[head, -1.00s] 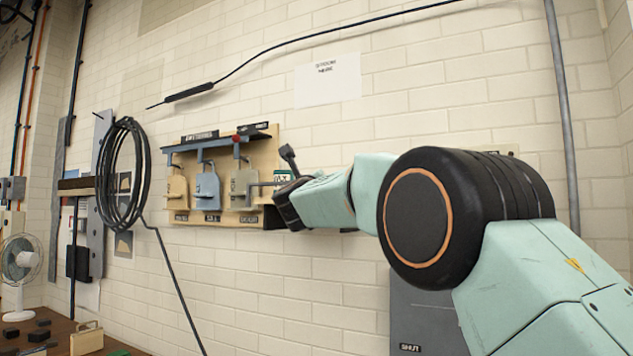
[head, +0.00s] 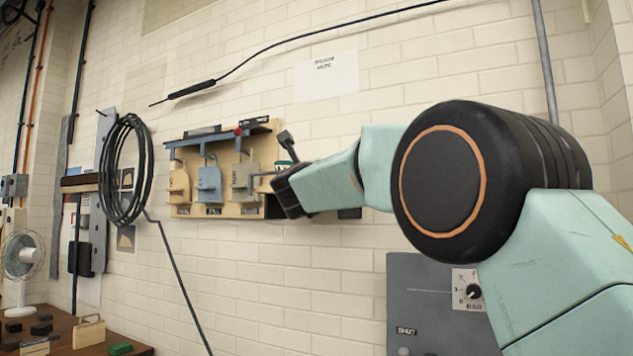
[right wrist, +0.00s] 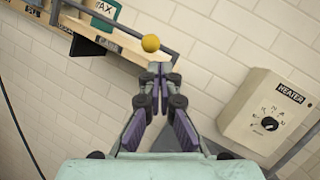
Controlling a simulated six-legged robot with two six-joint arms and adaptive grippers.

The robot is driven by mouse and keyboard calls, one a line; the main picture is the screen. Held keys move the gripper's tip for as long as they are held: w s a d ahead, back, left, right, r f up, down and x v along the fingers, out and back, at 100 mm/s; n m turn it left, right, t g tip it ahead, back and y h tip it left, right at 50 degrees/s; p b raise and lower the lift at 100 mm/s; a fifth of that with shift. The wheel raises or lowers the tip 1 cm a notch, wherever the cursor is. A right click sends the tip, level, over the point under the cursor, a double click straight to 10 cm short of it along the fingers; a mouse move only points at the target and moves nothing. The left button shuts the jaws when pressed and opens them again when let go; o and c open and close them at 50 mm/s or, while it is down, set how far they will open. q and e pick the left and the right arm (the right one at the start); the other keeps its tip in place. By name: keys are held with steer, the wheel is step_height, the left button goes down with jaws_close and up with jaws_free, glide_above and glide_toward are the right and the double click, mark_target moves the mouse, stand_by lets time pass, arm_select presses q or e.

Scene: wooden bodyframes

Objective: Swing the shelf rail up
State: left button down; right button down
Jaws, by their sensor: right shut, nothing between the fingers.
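My right gripper (head: 284,192) is at the right end of a wooden wall board (head: 240,211) with hanging tags. In the right wrist view its fingers (right wrist: 158,72) are shut and empty. A grey rail (right wrist: 117,27) runs along the board there and ends near a yellow ball (right wrist: 151,43). The ball is just beyond my fingertips; I cannot tell whether they touch. In the head view part of the rail (head: 262,174) shows, and my gripper hides its end. My left gripper is not in view.
A heater box with a dial (right wrist: 268,115) is on the wall right of my fingers. A grey panel with a dial (head: 425,300) is below my right arm. A coiled black cable (head: 125,170) hangs left of the board. A fan (head: 20,262) stands at far left.

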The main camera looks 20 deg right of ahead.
steer(key=s+a+r+b, duration=0.1)
steer(key=s+a+b, duration=0.1)
steer(key=s+a, duration=0.3)
step_height(320, 180, down, 37)
steer(key=w+n+g+y+b, duration=0.1)
steer(key=n+g+y+b, duration=0.35)
steer(key=n, duration=1.95)
steer(key=s+a+f+n+y, duration=0.1)
steer(key=s+f+n+y, duration=0.15)
steer(key=f, duration=0.55)
steer(key=s+a+f+n+y, duration=0.1)
steer(key=s+f+n, duration=0.15)
steer(key=f, duration=0.55)
steer(key=s+a+f+n+g+y+b, duration=0.1)
steer(key=s+f+n+g, duration=0.2)
steer(key=s+f, duration=0.6)
steer(key=s+f+n+g+y+b, duration=0.1)
steer(key=s+f+n+g+b, duration=0.15)
steer(key=s+f, duration=0.75)
steer(key=s+a+f+n+g+y+b, duration=0.1)
steer(key=s+f+g+b, duration=0.3)
steer(key=s+f, duration=1.8)
steer(key=s+a+n+g, duration=0.1)
steer(key=s+g, duration=0.3)
steer(key=shift+s+f+b, duration=0.3)
steer(key=shift+f+b, duration=0.05)
steer(key=shift+f, duration=0.05)
